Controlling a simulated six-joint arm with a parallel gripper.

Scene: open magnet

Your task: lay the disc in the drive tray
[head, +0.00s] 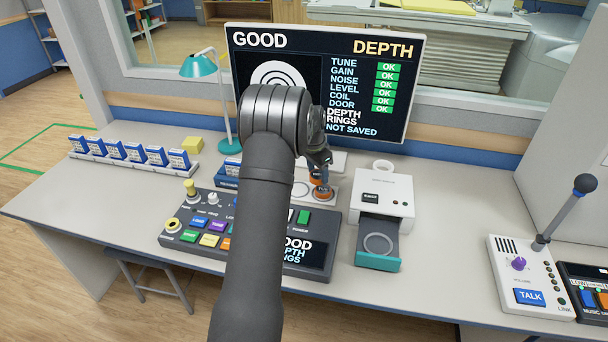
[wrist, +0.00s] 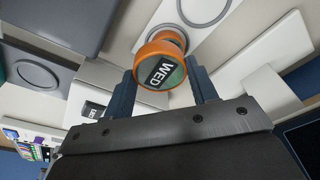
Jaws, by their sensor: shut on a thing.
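My gripper (head: 318,174) is shut on the orange disc (head: 320,192), at the white plate (head: 301,189) with ring marks behind the console. In the wrist view the disc (wrist: 165,68) sits between the two fingers (wrist: 163,88), its dark green top reading WED. Its lower orange part overlaps a ring mark on the plate (wrist: 222,30); I cannot tell if it touches. The drive tray (head: 378,243) is out, grey with a teal front and an empty round seat. It also shows in the wrist view (wrist: 38,75), left of the disc.
The white drive (head: 390,190) stands behind its tray. A button console (head: 225,225) lies to the left, with a row of blue-and-white cards (head: 130,152) beyond. The monitor (head: 325,80) stands behind and reads DEPTH RINGS NOT SAVED. A talk box with microphone (head: 528,275) is at right.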

